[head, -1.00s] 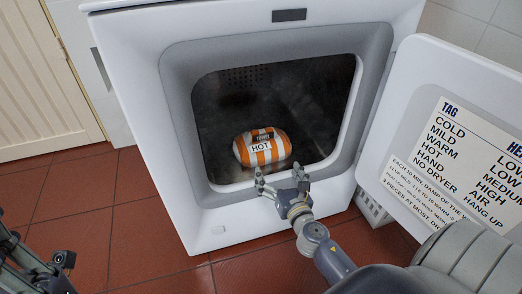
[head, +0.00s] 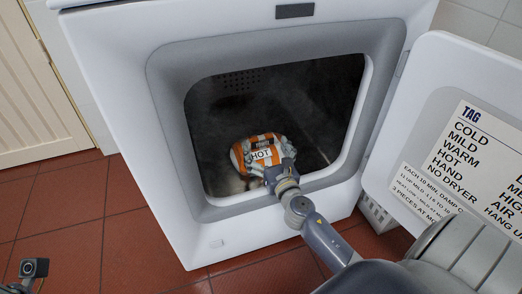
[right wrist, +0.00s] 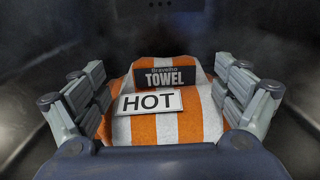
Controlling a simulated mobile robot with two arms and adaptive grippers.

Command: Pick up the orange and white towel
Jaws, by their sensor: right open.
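The orange and white striped towel (head: 243,155) lies inside the dryer drum, near its front opening. In the right wrist view the towel (right wrist: 205,110) fills the space between the fingers and bears a black TOWEL label and a white HOT tag (right wrist: 150,102). My right gripper (head: 267,160) reaches through the opening at the towel's near right side. In the right wrist view my right gripper (right wrist: 163,95) is open, with one finger set on each side of the towel. Whether the fingers touch it I cannot tell. Only a small part of my left arm shows at the lower left; its fingers are not clear.
The white dryer (head: 110,75) has a grey rim (head: 172,90) around the opening, close under my right wrist. Its open door (head: 430,130), with printed labels, stands at the right. Red floor tiles (head: 75,215) are clear at the left.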

